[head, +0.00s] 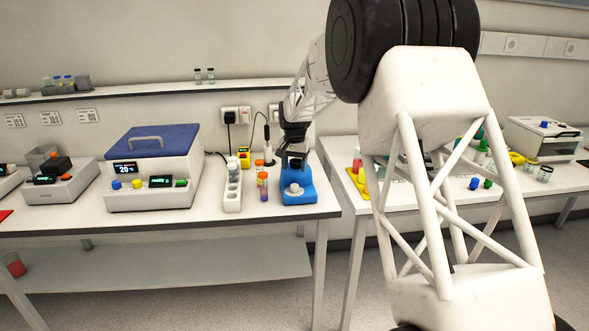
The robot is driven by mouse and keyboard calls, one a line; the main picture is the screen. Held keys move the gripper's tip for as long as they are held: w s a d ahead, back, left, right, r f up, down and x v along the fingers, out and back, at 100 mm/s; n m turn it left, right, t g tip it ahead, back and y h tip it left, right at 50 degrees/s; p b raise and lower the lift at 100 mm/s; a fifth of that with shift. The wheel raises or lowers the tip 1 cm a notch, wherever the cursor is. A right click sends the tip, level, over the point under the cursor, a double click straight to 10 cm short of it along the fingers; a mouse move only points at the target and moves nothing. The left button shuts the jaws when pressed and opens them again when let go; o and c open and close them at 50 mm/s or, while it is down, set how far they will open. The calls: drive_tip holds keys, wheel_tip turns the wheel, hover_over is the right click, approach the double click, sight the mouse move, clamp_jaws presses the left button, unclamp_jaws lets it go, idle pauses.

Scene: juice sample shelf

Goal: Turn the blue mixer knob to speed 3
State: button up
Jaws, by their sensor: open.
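The blue mixer (299,193) stands near the right end of the left bench, close to its front edge. A pale round knob or cap (294,188) shows on its front part. Its speed marks are too small to read. My gripper (293,164) is over the back part of the mixer, pointing down. It is open and nothing shows in it. The fingertips are dark and small here, so I cannot tell whether they touch the mixer.
A white rack (233,187) and a capped tube (263,186) stand just left of the mixer. A lidded centrifuge-like machine (153,165) is further left. A gap separates this bench from the right bench, partly hidden by my arm.

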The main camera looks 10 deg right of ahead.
sight(294, 185)
drive_tip(key=shift+a+f+n+h, duration=0.1)
drive_tip(key=shift+a+n+h, duration=0.1)
drive_tip(key=shift+n, duration=0.5)
drive_tip(key=shift+a+f+n+h, duration=0.1)
drive_tip(key=shift+a+n+h, duration=0.1)
drive_tip(key=shift+n, duration=0.5)
drive_tip(key=shift+f, duration=0.15)
drive_tip(key=shift+d+f, duration=0.15)
drive_tip(key=shift+f, duration=1.7)
drive_tip(key=shift+d+f, duration=0.15)
drive_tip(key=shift+f, duration=1.65)
drive_tip(key=shift+c, duration=0.4)
drive_tip(key=c, duration=0.8)
drive_tip(key=shift+c, duration=0.2)
